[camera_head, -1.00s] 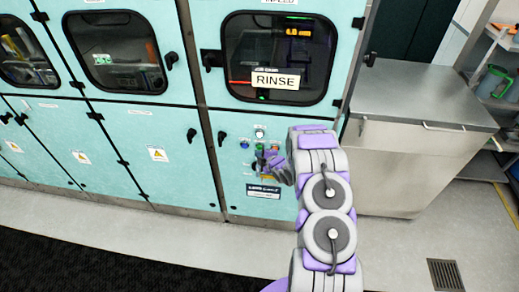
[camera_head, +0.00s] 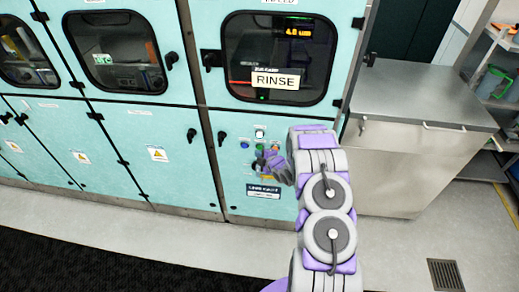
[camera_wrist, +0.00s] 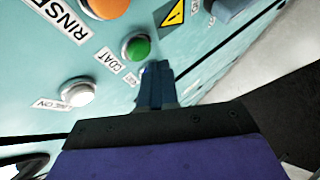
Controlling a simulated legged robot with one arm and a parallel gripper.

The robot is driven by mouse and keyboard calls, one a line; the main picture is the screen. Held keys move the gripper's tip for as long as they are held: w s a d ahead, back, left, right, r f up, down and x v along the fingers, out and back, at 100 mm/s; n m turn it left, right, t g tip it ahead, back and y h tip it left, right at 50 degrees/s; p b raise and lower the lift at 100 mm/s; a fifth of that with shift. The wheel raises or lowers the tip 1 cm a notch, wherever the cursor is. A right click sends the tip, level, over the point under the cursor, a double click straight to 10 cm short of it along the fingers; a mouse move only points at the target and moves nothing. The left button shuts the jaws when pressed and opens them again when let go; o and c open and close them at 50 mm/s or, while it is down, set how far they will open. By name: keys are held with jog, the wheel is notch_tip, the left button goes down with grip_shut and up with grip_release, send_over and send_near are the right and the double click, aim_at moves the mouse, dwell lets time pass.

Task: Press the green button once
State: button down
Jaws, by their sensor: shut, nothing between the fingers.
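The green button (camera_wrist: 136,46) is a round domed button in a metal ring on the teal machine front, beside a label reading COAT. My gripper (camera_wrist: 155,68) is shut and empty. In the wrist view its dark fingertips appear just below and right of the green button, pointing at the panel; I cannot tell whether they touch the panel. In the head view my gripper (camera_head: 264,160) is in front of the button group, and the green button is hard to make out there.
An orange button (camera_wrist: 105,8) and a white button (camera_wrist: 78,93) are near the green one. A yellow warning sign (camera_wrist: 173,14) is to its right. The window marked RINSE (camera_head: 276,80) is above the panel. A steel cabinet (camera_head: 415,150) stands at the right.

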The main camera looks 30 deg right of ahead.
jog(key=shift+w, duration=0.1)
jog(key=shift+w+d, duration=0.2)
jog(key=shift+w, duration=0.05)
